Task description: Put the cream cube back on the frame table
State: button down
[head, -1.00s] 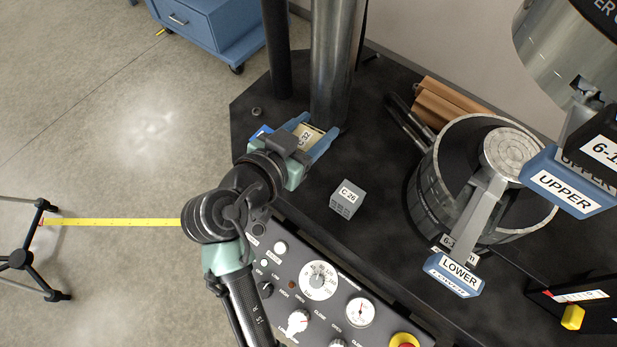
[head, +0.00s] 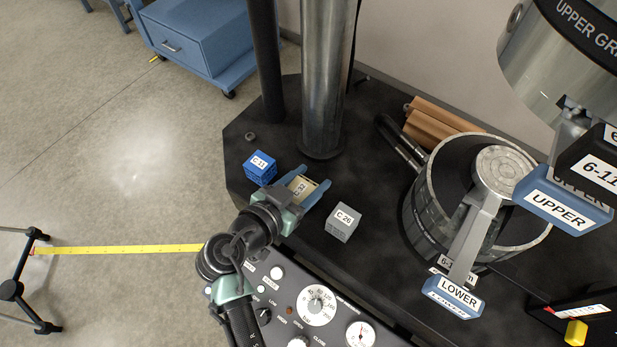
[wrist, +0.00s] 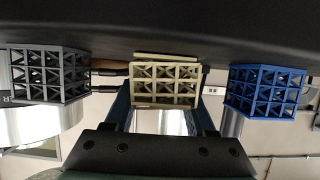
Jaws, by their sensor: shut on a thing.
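The cream cube (head: 301,186), labelled with a 32, is between the fingers of my gripper (head: 306,190). In the wrist view the cream lattice cube (wrist: 166,84) sits between the two blue fingers, and my gripper (wrist: 166,100) is shut on it. The black frame table (head: 345,185) lies under the gripper in the head view. Whether the cube touches the table surface cannot be told. The blue cube (head: 260,168), labelled C 11, stands just left of the gripper. The grey cube (head: 343,223), labelled C 26, stands just right of it.
A steel column (head: 323,80) rises behind the gripper. A round steel vessel (head: 425,205) with the LOWER grip stands to the right. The control panel (head: 320,305) runs along the front edge. Neighbouring cubes leave narrow room on both sides.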

jog(key=shift+c, duration=1.1)
grip_release()
jog(key=shift+f, duration=0.1)
